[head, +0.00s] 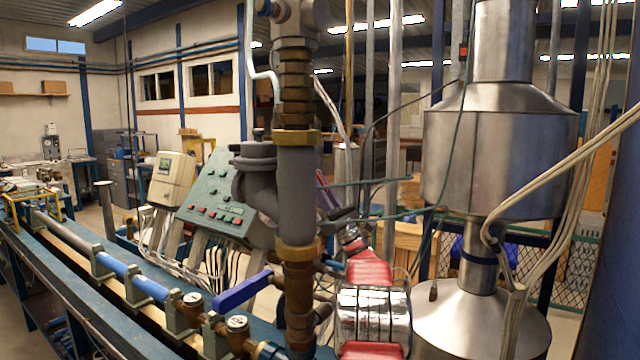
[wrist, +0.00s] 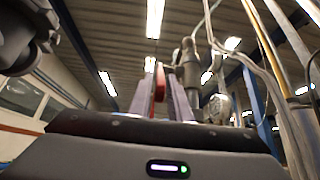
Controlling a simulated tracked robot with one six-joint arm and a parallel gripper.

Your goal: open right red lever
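In the wrist view, a narrow red piece (wrist: 160,84), likely the red lever, stands upright between the two grey-purple fingers of my gripper (wrist: 161,92). The fingers are apart, one on each side of it. In the head view, my gripper (head: 328,190) shows small, just right of the grey vertical pipe, beside a thin red edge (head: 320,178). The pipe and my red and silver arm hide most of the lever and its valve.
The grey and brass vertical pipe (head: 297,190) stands just left of my arm. A blue lever (head: 243,290) sits low left, above a bench with a blue pipe (head: 118,266). A green control panel (head: 215,195) is behind. A large steel vessel (head: 500,150) fills the right.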

